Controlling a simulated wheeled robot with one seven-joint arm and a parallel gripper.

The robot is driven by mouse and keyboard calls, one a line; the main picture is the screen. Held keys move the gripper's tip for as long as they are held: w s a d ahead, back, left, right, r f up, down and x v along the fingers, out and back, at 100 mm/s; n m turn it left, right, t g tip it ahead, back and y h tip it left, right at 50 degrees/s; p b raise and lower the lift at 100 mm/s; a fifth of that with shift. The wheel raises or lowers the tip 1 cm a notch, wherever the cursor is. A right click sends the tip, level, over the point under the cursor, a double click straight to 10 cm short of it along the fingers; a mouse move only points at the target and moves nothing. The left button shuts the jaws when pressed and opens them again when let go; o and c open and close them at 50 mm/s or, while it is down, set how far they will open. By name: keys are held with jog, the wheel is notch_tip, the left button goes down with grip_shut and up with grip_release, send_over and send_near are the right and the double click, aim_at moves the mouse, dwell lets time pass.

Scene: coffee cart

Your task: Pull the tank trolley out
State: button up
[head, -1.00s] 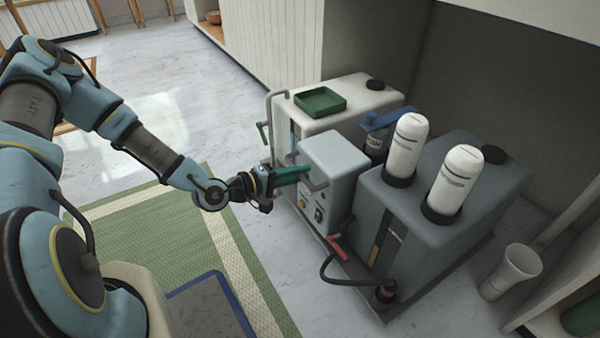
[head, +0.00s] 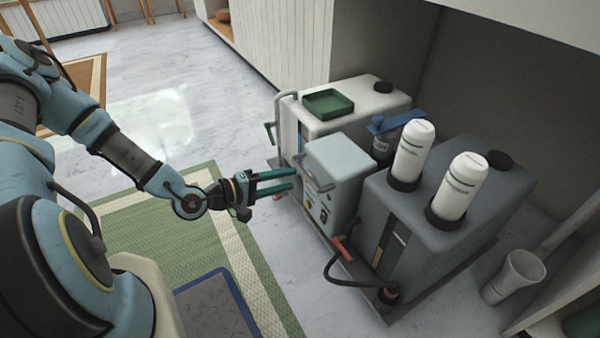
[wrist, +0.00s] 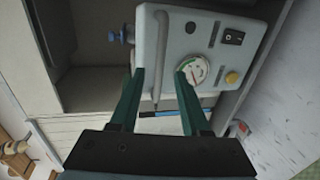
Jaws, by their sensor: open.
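A grey bar handle (head: 316,178) sits on the box's front; in the wrist view the bar (wrist: 160,62) runs up the panel, beside a gauge (wrist: 192,72). My gripper (head: 295,179) is open, its green fingers pointing at the box front. In the head view the fingertips appear just short of the handle; contact cannot be told.
A green tray (head: 327,103) lies on the white tank, and two white bottles (head: 412,153) stand on the grey one. A black hose (head: 345,285) loops low at the front. A grey bin (head: 513,277) stands at right. Open floor and a green mat (head: 180,215) lie at left.

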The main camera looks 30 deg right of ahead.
jog(key=shift+p+v, duration=0.35)
jog(key=shift+v, duration=1.9)
